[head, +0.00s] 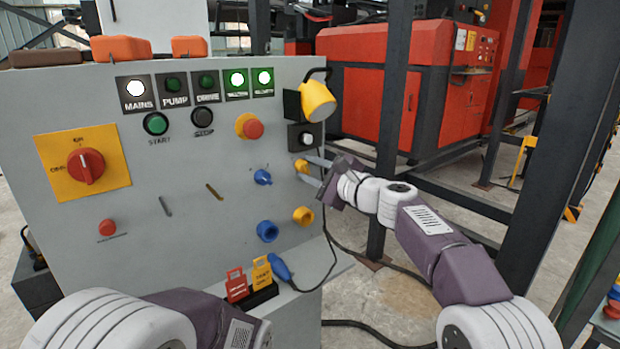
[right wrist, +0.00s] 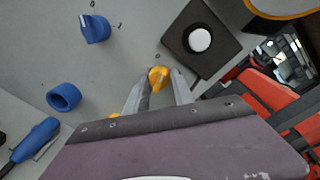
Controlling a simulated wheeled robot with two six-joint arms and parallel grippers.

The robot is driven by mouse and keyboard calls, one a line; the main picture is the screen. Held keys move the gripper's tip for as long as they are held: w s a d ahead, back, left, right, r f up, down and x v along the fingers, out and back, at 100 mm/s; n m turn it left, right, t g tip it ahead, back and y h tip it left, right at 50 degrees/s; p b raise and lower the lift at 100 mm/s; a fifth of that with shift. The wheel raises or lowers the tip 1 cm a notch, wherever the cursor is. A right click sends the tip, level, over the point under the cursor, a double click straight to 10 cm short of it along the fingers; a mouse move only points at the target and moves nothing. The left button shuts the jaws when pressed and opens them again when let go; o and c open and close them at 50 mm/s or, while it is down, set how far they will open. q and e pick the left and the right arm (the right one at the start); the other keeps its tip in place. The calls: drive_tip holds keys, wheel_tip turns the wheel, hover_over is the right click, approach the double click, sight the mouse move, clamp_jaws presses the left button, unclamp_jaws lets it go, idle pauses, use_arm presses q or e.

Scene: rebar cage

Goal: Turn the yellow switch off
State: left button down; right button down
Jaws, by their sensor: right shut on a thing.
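The yellow switch (head: 301,166) is a small knob on the right side of the grey panel (head: 130,230). My right gripper (head: 308,170) has its fingers around the knob and is shut on it. In the right wrist view the yellow switch (right wrist: 158,76) shows between the two finger tips of the right gripper (right wrist: 158,88). The fingers cover part of the knob, so its exact angle is hard to tell. My left arm shows at the lower left of the head view, but its gripper is out of view.
A blue switch (head: 263,177) is left of the yellow one. A blue socket (head: 267,231) and a yellow socket (head: 303,215) are below.

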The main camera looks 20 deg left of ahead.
drive_tip(key=n+b, duration=0.2)
drive_tip(key=n, duration=0.2)
drive_tip(key=shift+n, duration=0.6)
drive_tip(key=c, duration=1.1)
unclamp_jaws()
drive_tip(key=shift+b, duration=0.35)
